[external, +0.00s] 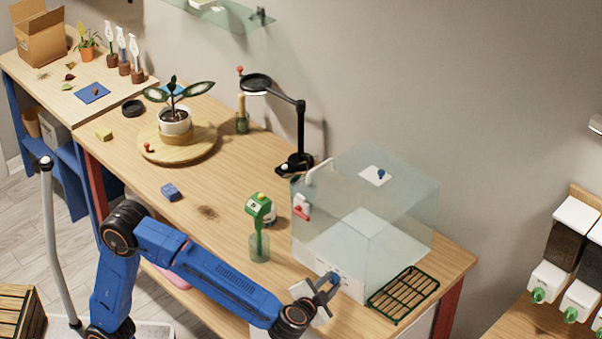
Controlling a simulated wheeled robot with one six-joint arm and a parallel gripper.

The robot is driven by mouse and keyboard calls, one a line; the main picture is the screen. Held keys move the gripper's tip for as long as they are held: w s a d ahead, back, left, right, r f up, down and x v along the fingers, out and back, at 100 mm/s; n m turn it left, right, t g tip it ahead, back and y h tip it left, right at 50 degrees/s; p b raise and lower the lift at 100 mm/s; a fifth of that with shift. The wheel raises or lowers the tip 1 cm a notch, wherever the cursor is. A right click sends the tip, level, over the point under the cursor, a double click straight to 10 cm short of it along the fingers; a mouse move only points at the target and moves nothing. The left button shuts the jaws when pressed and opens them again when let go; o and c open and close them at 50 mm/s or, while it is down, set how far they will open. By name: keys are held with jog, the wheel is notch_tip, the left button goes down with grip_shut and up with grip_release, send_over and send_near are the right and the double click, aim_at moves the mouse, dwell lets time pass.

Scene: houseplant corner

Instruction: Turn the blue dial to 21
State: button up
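A small blue knob (381,174) stands on a white square plate on top of the clear box (405,225); it is the only blue dial-like part I can make out. Any scale or numbers around it are too small to read. My gripper (328,284) is low in front of the box's white front panel (345,285), well below the knob and apart from it. Its fingers look open, with nothing visible between them. The gripper hides part of the panel, and I cannot tell whether it touches it.
A green rack (403,294) lies right of the gripper. A green-and-white device (260,210) stands left of the box, above a glass jar (259,247). A magnifier lamp (300,130) stands behind. A potted plant (175,122) rests on a round wooden board (207,143).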

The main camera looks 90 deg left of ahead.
grip_shut()
jog(key=shift+f+m+y, duration=0.15)
jog(key=shift+m+y, duration=0.45)
jog(key=shift+m, duration=0.5)
jog(key=o, duration=0.9)
grip_release()
jog(key=shift+d, duration=0.1)
jog(key=v, duration=1.7)
jog(key=shift+w+d, duration=0.2)
jog(key=shift+d, duration=0.1)
